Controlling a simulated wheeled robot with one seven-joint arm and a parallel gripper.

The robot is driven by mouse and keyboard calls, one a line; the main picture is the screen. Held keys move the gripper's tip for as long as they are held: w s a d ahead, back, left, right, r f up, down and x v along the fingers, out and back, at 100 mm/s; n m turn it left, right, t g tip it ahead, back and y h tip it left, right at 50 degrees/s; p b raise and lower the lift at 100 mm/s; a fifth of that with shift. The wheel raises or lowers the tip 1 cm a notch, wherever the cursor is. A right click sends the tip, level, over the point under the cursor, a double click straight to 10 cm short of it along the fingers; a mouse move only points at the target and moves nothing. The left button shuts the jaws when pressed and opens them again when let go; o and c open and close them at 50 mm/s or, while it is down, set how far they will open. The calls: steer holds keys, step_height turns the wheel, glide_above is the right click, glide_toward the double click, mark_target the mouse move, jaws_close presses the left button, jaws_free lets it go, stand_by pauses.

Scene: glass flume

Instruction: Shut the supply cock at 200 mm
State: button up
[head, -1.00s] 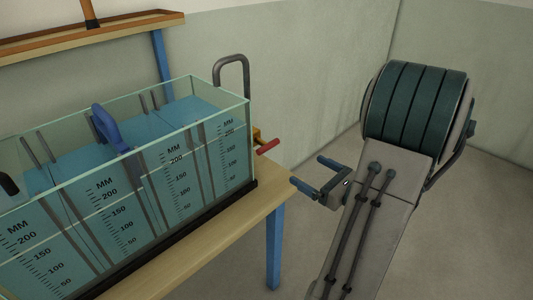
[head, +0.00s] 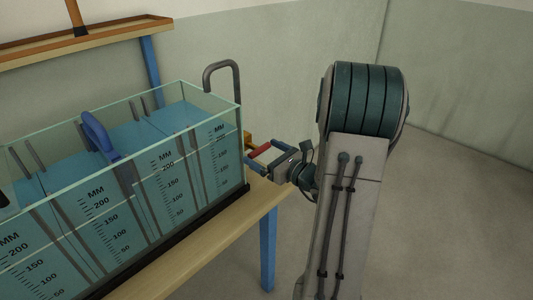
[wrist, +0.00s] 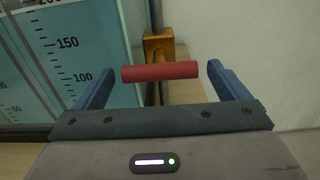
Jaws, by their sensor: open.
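The supply cock has a red handle (head: 262,150) on a brass body (head: 247,139) at the right end of the glass flume (head: 150,190). In the wrist view the red handle (wrist: 160,71) lies crosswise between my two blue fingers, and the brass body (wrist: 158,45) is behind it. My gripper (head: 262,156) is open around the handle, with a gap at each end of it; it also shows in the wrist view (wrist: 160,78). The flume's water stands near the 200 mark in the compartment nearest the cock.
A grey bent pipe (head: 222,68) rises over the flume's right end. A blue gate handle (head: 98,132) stands on the flume's top. The wooden bench (head: 215,238) has a blue leg (head: 268,250). A wooden shelf (head: 80,42) is behind. The floor at right is clear.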

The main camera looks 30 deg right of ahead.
steer(key=c, duration=1)
steer(key=n+b, duration=0.3)
steer(key=b, duration=0.3)
steer(key=shift+f+n, duration=0.1)
steer(key=shift+n, duration=0.3)
steer(key=o, duration=1)
